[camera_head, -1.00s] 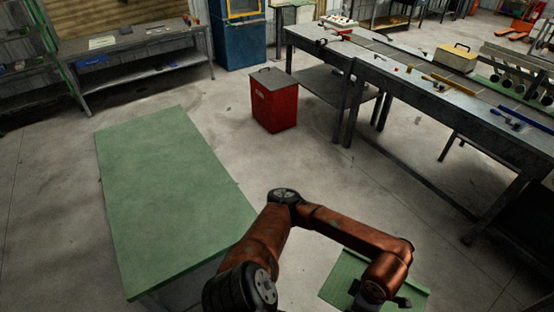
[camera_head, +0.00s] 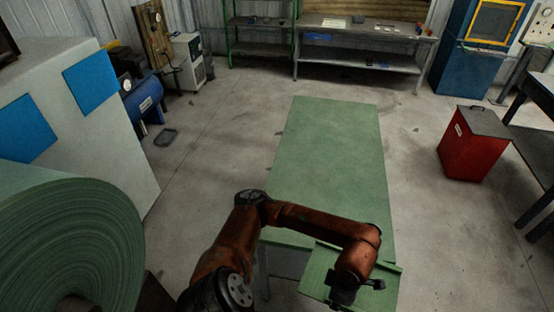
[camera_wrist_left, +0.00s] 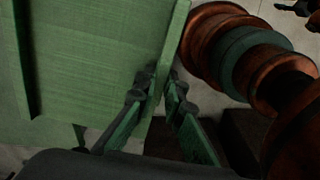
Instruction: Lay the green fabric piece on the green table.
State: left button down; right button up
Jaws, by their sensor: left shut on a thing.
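The green fabric piece (camera_head: 316,278) is a flat panel with raised edge strips, in the lower middle of the head view. My left gripper (camera_head: 356,294) is at its near right part. In the left wrist view my left gripper (camera_wrist_left: 162,98) is shut on one edge of the fabric piece (camera_wrist_left: 95,60). The green table (camera_head: 328,150) is a long, bare top straight ahead. In the head view the fabric piece overlaps the table's near end; I cannot tell its height above it. My right gripper does not show.
A big green roll (camera_head: 75,235) and a pale machine (camera_head: 85,130) with blue panels stand at left. A red bin (camera_head: 474,145) stands right of the table. A workbench (camera_head: 365,48) is at the back. Floor shows on both sides of the table.

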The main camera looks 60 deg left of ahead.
aim_at(352, 206)
jog(key=u, duration=0.4)
jog(key=i, duration=1)
jog(key=u, duration=0.05)
